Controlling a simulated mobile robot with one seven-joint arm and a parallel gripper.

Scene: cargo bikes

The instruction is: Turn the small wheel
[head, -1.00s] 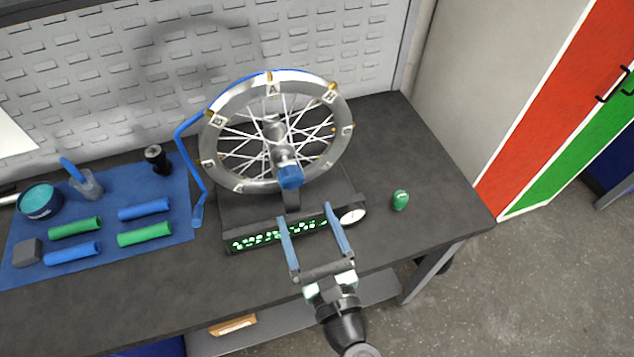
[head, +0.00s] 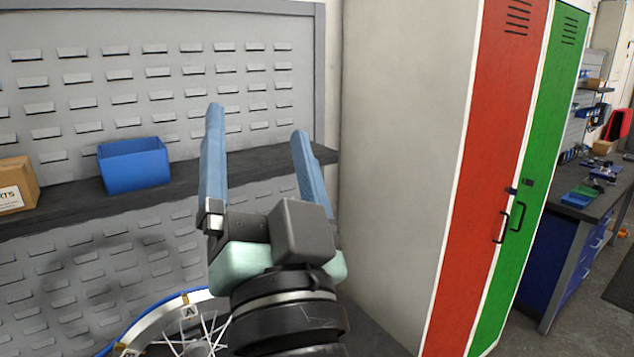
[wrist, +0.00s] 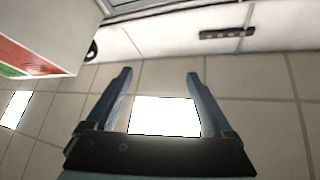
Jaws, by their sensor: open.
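The small spoked wheel (head: 165,325) shows only as its top part at the bottom of the head view, with lettered tags on its metal rim and a blue edge. The rest of it is cut off by the frame. My gripper (head: 258,122) is raised above and to the right of the wheel, its two blue fingers apart and pointing up, with nothing between them. In the wrist view my gripper (wrist: 158,75) is also open and empty, facing the ceiling. The wheel is not in the wrist view.
A shelf (head: 75,212) behind my gripper carries a blue bin (head: 134,165) and a cardboard box (head: 15,186). A grey locker side with a red door (head: 500,150) and a green door (head: 535,170) stands to the right. A ceiling panel light (wrist: 165,116) shows overhead.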

